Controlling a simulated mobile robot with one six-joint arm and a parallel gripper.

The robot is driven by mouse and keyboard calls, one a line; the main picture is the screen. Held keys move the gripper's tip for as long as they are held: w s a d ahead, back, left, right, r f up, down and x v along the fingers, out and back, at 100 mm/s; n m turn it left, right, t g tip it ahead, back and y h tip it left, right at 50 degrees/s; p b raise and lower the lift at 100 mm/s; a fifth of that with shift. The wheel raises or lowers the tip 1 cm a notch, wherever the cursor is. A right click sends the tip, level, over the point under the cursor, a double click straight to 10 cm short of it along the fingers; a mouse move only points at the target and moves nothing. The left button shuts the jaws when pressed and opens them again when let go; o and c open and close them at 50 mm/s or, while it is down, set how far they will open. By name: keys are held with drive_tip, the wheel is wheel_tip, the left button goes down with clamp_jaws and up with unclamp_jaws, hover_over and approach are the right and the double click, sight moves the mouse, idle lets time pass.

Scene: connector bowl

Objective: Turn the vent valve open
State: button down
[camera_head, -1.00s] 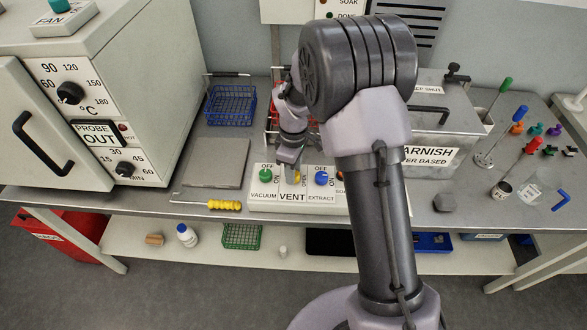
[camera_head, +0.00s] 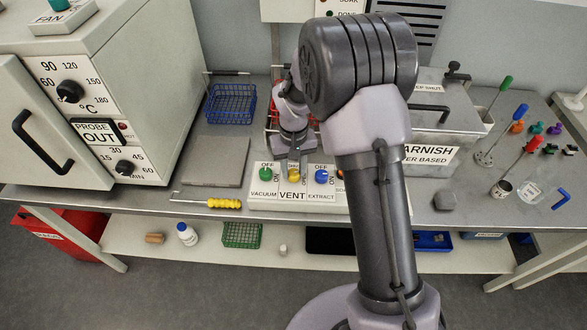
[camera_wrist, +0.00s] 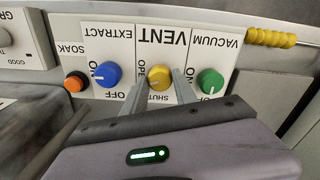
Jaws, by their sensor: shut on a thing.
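The vent valve is a yellow knob (camera_head: 294,174) on the white panel (camera_head: 274,201), above its VENT label and between a green knob (camera_head: 265,173) and a blue knob (camera_head: 321,177). In the wrist view the panel is upside down. There, the two fingers of my gripper (camera_wrist: 159,86) stand on either side of the yellow knob (camera_wrist: 158,76) and are shut on it. OPEN is printed to the left of the knob and SHUT below it, partly covered by the fingers. I cannot tell exactly where the knob points.
The green vacuum knob (camera_wrist: 210,80) and blue extract knob (camera_wrist: 108,74) sit close to either finger. An orange button (camera_wrist: 75,82) is farther left. A yellow-handled tool (camera_head: 210,203) and a grey plate (camera_head: 215,162) lie left of the panel. A blue wire basket (camera_head: 231,104) stands behind.

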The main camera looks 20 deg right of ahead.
sight(294, 173)
drive_tip(key=shift+m, duration=1.6)
drive_tip(key=c, duration=1)
unclamp_jaws()
wheel_tip(294, 173, up, 18)
drive_tip(key=p, duration=0.5)
drive_tip(key=shift+f, duration=0.25)
